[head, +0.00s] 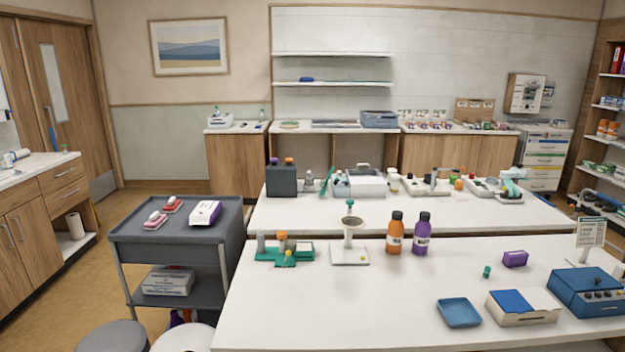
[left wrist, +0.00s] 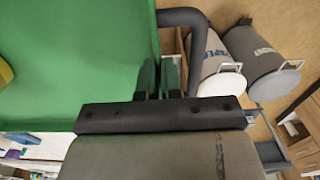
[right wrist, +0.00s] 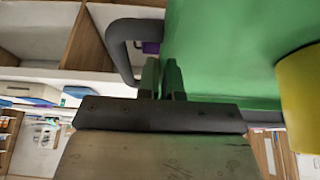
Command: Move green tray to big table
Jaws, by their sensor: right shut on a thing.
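The green tray (left wrist: 70,60) fills the left of the left wrist view and the right of the right wrist view (right wrist: 225,50). It has a dark handle at each side. My right gripper (right wrist: 163,75) is shut on the tray at its dark handle (right wrist: 118,45). My left gripper (left wrist: 160,75) is at the other dark handle (left wrist: 195,45); its fingers are close together, but their hold is hidden. Neither gripper nor the tray shows in the head view. A large white table (head: 400,300) fills the head view's foreground; I cannot tell whether it is the big table.
A yellow object (right wrist: 300,90) is at the tray. The white table bears bottles, a blue dish (head: 459,313) and boxes; its front left is clear. A grey cart (head: 178,240) stands left of it. Two lidded bins (left wrist: 215,75) are beyond my left gripper.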

